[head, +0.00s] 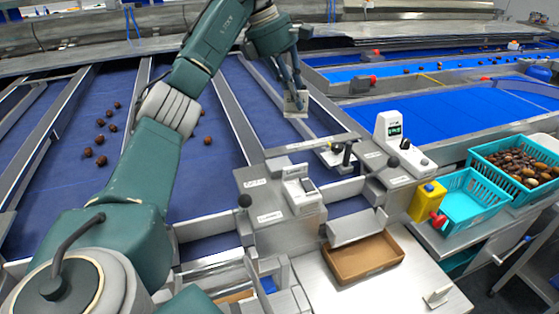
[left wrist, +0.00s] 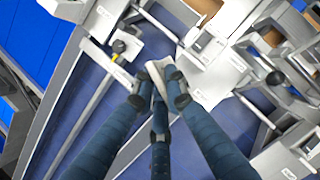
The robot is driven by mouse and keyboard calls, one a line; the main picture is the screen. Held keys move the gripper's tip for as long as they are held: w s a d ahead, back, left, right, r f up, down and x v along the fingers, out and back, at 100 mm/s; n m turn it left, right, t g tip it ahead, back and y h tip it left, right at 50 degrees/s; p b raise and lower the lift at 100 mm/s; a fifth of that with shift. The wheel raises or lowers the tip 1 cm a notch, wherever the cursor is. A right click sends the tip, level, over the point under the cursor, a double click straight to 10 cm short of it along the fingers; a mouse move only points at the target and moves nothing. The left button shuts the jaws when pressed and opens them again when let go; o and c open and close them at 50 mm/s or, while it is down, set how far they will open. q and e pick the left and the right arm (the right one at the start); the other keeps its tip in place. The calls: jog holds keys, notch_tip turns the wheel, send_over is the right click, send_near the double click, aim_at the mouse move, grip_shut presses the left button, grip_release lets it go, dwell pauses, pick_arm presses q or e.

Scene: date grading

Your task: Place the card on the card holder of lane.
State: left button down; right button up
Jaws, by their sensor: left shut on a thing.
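My left gripper (head: 293,88) hangs over the blue lane belts in the upper middle of the head view. It is shut on a small pale card (head: 296,104), which hangs at its fingertips above the belt and clear of the metal frame. In the left wrist view the gripper (left wrist: 158,92) pinches the card (left wrist: 157,76), seen nearly edge-on, and its fingers hide part of it. I cannot tell which fitting on the grey lane-end panel (head: 270,205) is the card holder. My right gripper is out of view.
A white box with a display (head: 388,128) stands right of the card. Levers with black knobs (head: 347,148) stick up at the lane ends. Dates (head: 100,140) lie on the left belt.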

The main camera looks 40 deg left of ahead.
pick_arm(q)
jog(key=a+r+n+t+y, duration=0.1)
jog(key=a+r+n, duration=0.1)
jog(key=a+n, duration=0.25)
jog(key=f, duration=1)
jog(key=a+f, duration=0.1)
jog(key=f, duration=0.4)
jog(key=shift+s, duration=0.35)
notch_tip(320, 180, down, 4)
jog(key=shift+d+r+p, duration=0.1)
jog(key=shift+r+p, duration=0.1)
jog(key=shift+p, duration=0.15)
jog(key=shift+w+f, duration=0.1)
jog(key=shift+f, duration=0.3)
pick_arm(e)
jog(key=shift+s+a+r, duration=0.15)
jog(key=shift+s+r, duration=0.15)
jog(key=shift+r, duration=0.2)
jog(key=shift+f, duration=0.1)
pick_arm(q)
jog(key=c, duration=1.8)
grip_release()
jog(key=shift+f, duration=0.1)
jog(key=shift+o, duration=0.2)
